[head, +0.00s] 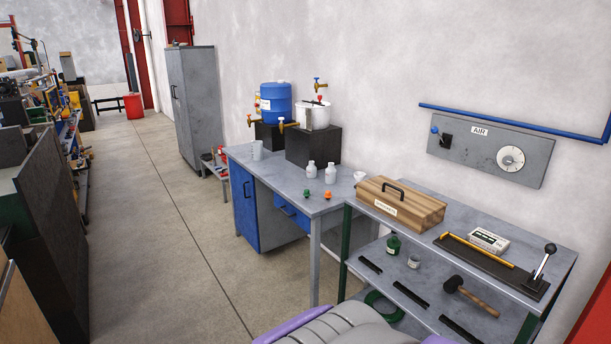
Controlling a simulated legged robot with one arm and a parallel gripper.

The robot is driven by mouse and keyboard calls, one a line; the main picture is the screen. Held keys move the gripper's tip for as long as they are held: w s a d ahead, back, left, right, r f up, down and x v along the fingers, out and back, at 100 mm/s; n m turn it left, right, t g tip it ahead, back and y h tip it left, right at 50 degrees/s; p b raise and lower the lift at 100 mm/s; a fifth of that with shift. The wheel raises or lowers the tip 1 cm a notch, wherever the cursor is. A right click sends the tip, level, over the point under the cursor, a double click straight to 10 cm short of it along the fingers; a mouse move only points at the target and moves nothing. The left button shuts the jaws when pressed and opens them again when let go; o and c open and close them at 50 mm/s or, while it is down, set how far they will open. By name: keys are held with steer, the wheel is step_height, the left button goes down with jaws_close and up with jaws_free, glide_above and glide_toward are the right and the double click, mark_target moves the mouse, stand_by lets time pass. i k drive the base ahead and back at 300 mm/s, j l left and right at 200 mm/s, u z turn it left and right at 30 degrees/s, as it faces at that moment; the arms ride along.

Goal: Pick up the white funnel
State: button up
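A small white object (359,175), which looks like the white funnel, sits on the grey workbench (282,174) near its right end. It is just behind and left of the wooden box (416,209), which hides its lower part. It is small in the head view, so its exact shape is hard to tell. My gripper is not in view. Only a grey and purple part of my own body shows at the bottom edge.
Two white bottles (330,172), green and orange small items (328,195) and a white beaker (256,150) stand on the bench. A blue drum (276,103) and a white bucket (314,115) stand on dark blocks behind. The floor (150,220) to the left is clear.

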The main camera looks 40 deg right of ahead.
mark_target(359, 179)
steer(key=z, duration=1.75)
steer(key=i+j+z, duration=0.45)
steer(key=j+z, duration=0.25)
steer(key=j, duration=0.15)
steer(key=i+j+z, duration=0.25)
steer(key=i+j, duration=0.15)
steer(key=j, duration=0.4)
steer(key=i+j+z, duration=0.1)
steer(key=j, duration=0.4)
steer(key=i+j+z, duration=0.1)
steer(key=j, duration=0.45)
steer(key=i+j, duration=0.15)
steer(key=j, duration=0.4)
steer(key=i+j+z, duration=0.1)
steer(key=j, duration=0.5)
steer(key=i+j, duration=0.25)
steer(key=j, duration=0.15)
steer(key=i+j, duration=0.2)
steer(key=j, duration=0.25)
steer(key=i+j, duration=0.25)
steer(key=j, duration=0.15)
